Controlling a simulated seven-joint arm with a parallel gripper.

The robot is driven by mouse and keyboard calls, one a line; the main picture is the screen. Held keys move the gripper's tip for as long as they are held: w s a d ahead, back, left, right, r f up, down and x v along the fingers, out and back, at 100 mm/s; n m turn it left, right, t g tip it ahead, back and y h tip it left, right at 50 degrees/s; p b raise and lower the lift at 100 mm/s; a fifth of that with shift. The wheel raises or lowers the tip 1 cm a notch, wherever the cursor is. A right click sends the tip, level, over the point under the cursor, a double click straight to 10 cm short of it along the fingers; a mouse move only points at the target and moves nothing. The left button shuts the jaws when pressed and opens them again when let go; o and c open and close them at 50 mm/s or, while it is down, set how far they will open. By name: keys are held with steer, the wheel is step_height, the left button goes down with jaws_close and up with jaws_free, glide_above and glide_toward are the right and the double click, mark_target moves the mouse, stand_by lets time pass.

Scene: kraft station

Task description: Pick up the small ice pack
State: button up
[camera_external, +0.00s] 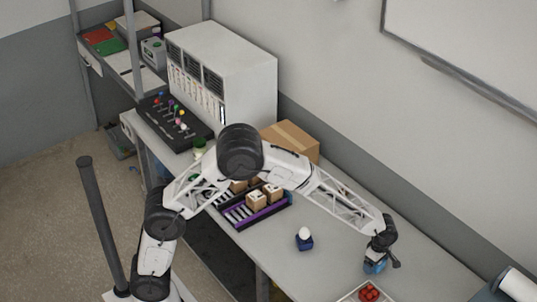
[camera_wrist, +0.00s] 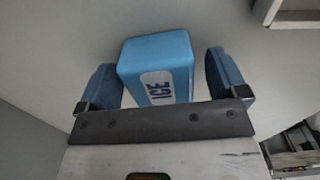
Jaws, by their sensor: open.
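The small ice pack is a light blue block with a white "ICE" label (camera_wrist: 158,62), seen in the wrist view. My gripper (camera_wrist: 162,76) is open, with one blue finger on each side of the pack. Narrow gaps show between the fingers and the pack, so it does not look gripped. In the external view my gripper (camera_external: 375,264) is low over the right part of the table. Blue shows there at its tip, but I cannot tell pack from fingers.
A dark blue holder with a white rounded top (camera_external: 304,239) stands left of my gripper. A tray of red round items (camera_external: 368,293) is near the front edge. A purple-edged rack (camera_external: 262,214) with small brown boxes and a cardboard box (camera_external: 291,140) stand farther back.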

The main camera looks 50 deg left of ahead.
steer(key=shift+f, duration=0.35)
stand_by(0.3)
steer(key=c, duration=1.1)
steer(key=shift+o, duration=0.2)
steer(key=shift+r, duration=0.2)
steer(key=shift+r, duration=0.55)
step_height(320, 180, up, 2)
steer(key=shift+r, duration=0.1)
steer(key=s+a, duration=0.2)
steer(key=s, duration=0.2)
steer(key=s+a+r, duration=0.1)
steer(key=s+a, duration=0.2)
steer(key=s, duration=0.2)
steer(key=s+a, duration=0.3)
steer(key=s, duration=0.1)
steer(key=shift+s+a+r, duration=0.1)
steer(key=shift+s+r, duration=0.05)
steer(key=shift+s, duration=0.2)
